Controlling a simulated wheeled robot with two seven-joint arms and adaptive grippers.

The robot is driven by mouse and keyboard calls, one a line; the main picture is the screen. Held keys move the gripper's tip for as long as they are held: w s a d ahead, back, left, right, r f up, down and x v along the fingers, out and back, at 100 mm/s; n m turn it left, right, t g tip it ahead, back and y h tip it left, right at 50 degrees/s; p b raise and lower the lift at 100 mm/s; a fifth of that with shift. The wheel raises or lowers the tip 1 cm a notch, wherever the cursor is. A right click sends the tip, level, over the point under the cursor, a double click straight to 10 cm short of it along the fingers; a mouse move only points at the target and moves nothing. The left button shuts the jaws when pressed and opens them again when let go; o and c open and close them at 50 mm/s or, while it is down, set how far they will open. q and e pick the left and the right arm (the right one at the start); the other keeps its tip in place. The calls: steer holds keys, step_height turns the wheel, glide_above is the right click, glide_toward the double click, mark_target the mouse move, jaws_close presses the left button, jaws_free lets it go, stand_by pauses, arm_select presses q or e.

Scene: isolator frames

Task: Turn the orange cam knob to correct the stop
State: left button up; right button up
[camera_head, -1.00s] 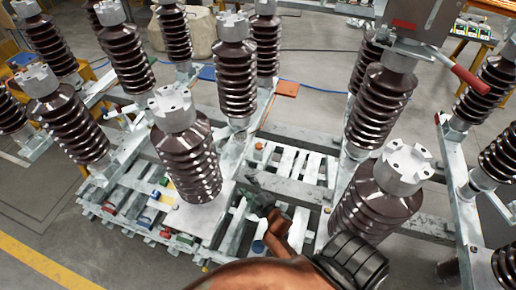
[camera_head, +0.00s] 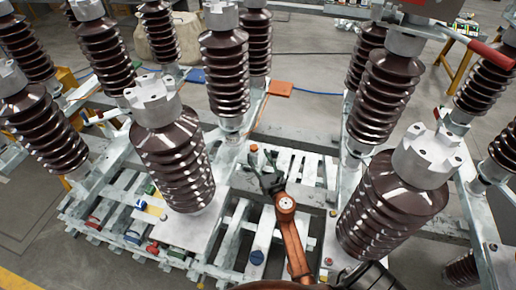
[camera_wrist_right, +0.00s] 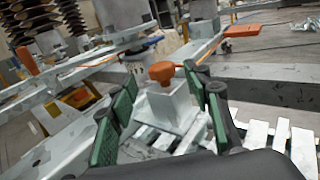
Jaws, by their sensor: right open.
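The orange cam knob (camera_head: 254,148) is small in the head view, near the middle of the steel frame. In the right wrist view the knob (camera_wrist_right: 162,71) sits on top of a pale grey block (camera_wrist_right: 168,105). My right gripper (camera_head: 264,164) is open, with its fingers pointing at the knob from the near side. In the right wrist view the green-padded fingers of this gripper (camera_wrist_right: 160,92) stand on either side of the block and knob, with gaps visible. No contact with the knob shows. My left gripper is not in view.
Tall brown ribbed insulators rise around the work area, with close ones at left (camera_head: 175,155) and right (camera_head: 388,205). Pale slats (camera_head: 300,165) lie right of the knob.

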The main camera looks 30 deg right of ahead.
mark_target(255, 150)
steer(key=x, duration=0.5)
steer(key=shift+w+b, duration=0.15)
steer(key=shift+b, duration=0.15)
steer(key=shift+w+d, duration=0.2)
steer(key=shift+w, duration=0.35)
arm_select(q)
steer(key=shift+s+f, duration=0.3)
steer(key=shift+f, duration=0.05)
arm_select(e)
steer(key=shift+c, duration=0.5)
steer(key=c, duration=1.1)
steer(key=shift+m+h, duration=0.3)
